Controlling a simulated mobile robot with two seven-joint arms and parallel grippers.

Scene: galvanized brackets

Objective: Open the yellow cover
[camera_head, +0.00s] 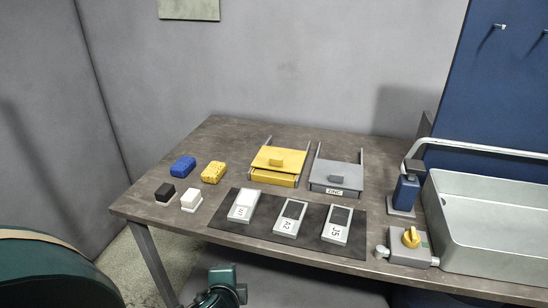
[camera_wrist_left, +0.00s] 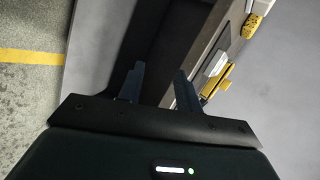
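The yellow cover (camera_head: 280,155) is a flat yellow lid with a small yellow knob on top. It lies over a low yellow box between two thin metal rails, at the back middle of the table; a narrow gap shows at its front. In the left wrist view, a yellow part (camera_wrist_left: 218,86), apparently this cover, shows beyond the fingers. My left gripper (camera_wrist_left: 158,82) has its two fingers apart with nothing between them. It is below and in front of the table edge, away from the cover. My right gripper is not in view.
A grey cover (camera_head: 337,174) stands right of the yellow one. Several label devices lie on a dark mat (camera_head: 262,237) in front. Blue (camera_head: 182,166) and yellow (camera_head: 213,172) blocks sit left. A metal tray (camera_head: 490,262), blue post (camera_head: 405,194) and yellow-knobbed box (camera_head: 408,256) fill the right.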

